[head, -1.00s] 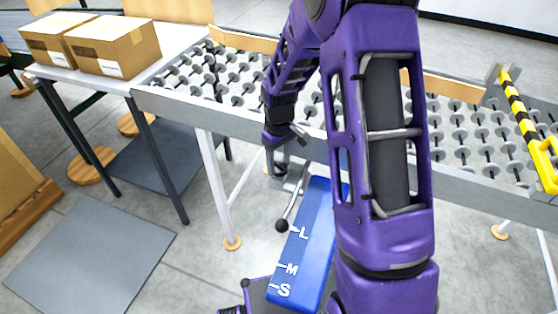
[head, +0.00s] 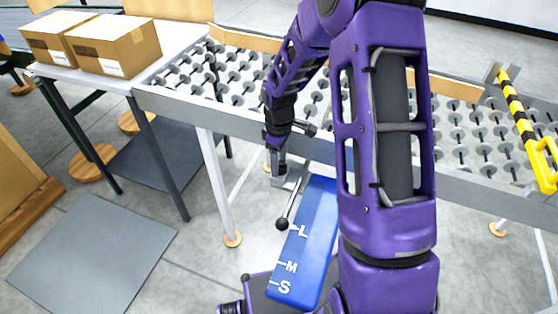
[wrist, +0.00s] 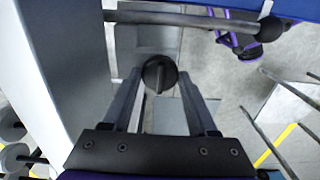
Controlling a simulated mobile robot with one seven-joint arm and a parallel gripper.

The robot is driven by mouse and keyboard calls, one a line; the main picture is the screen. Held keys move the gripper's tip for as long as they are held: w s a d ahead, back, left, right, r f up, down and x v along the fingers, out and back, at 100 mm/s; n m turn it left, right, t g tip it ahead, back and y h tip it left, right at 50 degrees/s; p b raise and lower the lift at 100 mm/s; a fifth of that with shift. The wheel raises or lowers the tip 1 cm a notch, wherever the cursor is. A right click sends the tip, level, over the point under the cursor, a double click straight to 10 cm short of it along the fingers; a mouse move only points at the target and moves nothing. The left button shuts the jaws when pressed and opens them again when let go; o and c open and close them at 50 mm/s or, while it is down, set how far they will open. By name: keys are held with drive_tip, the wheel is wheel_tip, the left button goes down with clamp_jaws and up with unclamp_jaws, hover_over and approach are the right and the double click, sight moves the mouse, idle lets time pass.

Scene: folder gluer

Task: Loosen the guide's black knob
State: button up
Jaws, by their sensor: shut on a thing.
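The guide's black knob (wrist: 160,73) is round with a raised bar across its face. In the wrist view it sits between the fingertips of my gripper (wrist: 160,78), which is shut on it from both sides. In the head view my gripper (head: 279,163) points down at the grey bracket (head: 291,178) beside the conveyor, and the knob is hidden there. A lever with a black ball end (head: 282,223) reaches from the bracket over a blue plate (head: 304,250) marked L, M and S. The ball (wrist: 271,28) also shows at upper right in the wrist view.
The roller conveyor's side rail (head: 230,118) runs close behind my gripper. A yellow and black striped bar (head: 519,115) stands at right. Cardboard boxes (head: 118,50) rest on a table at left. The floor at front left is clear apart from a grey mat (head: 95,250).

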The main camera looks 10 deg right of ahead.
drive_tip(key=o, duration=1.4)
drive_tip(key=shift+r, duration=0.1)
wheel_tip(320, 180, up, 17)
drive_tip(key=shift+r+p, duration=0.15)
drive_tip(key=shift+p, duration=0.95)
